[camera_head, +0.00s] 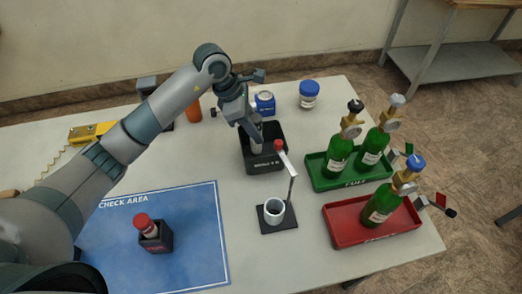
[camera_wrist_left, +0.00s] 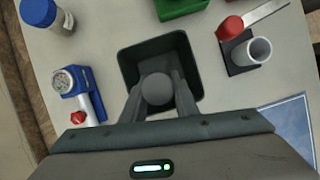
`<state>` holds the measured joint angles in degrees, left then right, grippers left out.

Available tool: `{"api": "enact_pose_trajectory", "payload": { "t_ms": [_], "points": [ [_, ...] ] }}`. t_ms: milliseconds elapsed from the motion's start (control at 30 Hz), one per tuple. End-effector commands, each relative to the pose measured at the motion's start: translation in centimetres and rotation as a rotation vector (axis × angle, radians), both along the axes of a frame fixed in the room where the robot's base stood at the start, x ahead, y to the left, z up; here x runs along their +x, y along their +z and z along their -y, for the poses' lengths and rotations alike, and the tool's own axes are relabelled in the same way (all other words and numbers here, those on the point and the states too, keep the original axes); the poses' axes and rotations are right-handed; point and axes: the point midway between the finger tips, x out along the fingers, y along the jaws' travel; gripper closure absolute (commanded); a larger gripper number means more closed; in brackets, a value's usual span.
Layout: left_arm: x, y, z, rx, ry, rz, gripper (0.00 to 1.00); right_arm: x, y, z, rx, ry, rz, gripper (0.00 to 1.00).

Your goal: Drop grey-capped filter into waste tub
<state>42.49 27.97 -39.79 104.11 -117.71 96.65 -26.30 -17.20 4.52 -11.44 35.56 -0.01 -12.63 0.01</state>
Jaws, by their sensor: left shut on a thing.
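The black waste tub (camera_head: 265,164) stands near the middle of the table; its inner wall also shows in the left wrist view (camera_wrist_left: 190,52). My left gripper (camera_head: 256,138) points down over the tub. In the left wrist view its two fingers (camera_wrist_left: 158,98) are shut on the grey-capped filter (camera_wrist_left: 157,89), whose round grey cap faces the camera. In the head view the filter (camera_head: 257,148) shows partly below the fingers, within the tub's outline. I cannot tell whether its lower end touches the tub floor. My right gripper is not in view.
A stand with a white cup (camera_head: 274,208) and a red-ended arm is close to the tub's front right. Green (camera_head: 348,179) and red (camera_head: 372,236) trays hold green bottles at right. A red-capped filter (camera_head: 144,222) sits in a dark holder on the blue mat (camera_head: 196,258).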

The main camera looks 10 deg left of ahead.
Motion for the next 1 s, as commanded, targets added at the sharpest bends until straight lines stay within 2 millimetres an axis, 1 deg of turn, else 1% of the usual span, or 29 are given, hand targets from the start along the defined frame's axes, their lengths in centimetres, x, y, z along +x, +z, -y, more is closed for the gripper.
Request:
{"api": "enact_pose_trajectory", "payload": {
  "t_ms": [267,300,367,767,867,1000],
  "points": [
    [0.0,0.0,0.0,0.000,0.000,0.001,0.97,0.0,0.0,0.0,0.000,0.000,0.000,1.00],
    [0.0,0.0,0.0,0.000,0.000,0.001,0.66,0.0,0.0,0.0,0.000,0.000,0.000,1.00],
    [0.0,0.0,0.0,0.000,0.000,0.001,0.52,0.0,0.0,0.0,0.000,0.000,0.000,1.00],
    [0.0,0.1,-0.1,0.000,0.000,0.001,0.51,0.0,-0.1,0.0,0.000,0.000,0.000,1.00],
    [0.0,0.6,-0.3,0.001,0.000,0.003,0.51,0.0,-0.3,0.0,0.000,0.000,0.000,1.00],
    [0.0,1.8,-0.9,0.002,0.001,0.004,0.51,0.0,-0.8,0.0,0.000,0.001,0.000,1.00]
  ]
}}
